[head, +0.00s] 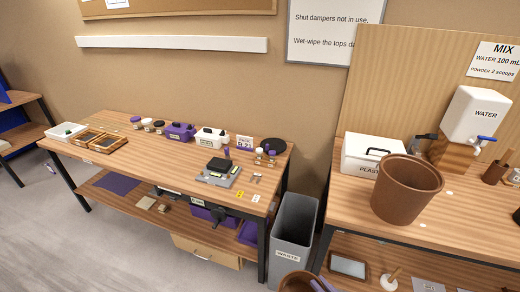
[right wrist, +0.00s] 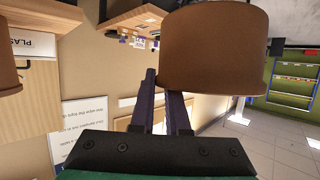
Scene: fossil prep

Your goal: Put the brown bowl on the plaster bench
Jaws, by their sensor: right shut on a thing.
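The brown bowl (head: 297,281) is at the bottom edge of the head view, partly cut off, in front of the bench and close to the waste bin. My right gripper (head: 321,286) is shut on its side; only the purple fingers show there. In the right wrist view the bowl (right wrist: 213,55) is large, with the purple fingers (right wrist: 166,105) at its wall. The plaster bench (head: 450,222) is the wooden bench on the right, with a tall brown bucket (head: 405,190) on it. My left gripper is not in view.
A white plaster box (head: 370,155), a water container (head: 473,113) and a small brown pot (head: 494,172) stand on the plaster bench. A bare strip lies right of the bucket. A grey waste bin (head: 292,235) stands between the benches. The left bench (head: 130,150) holds several tools.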

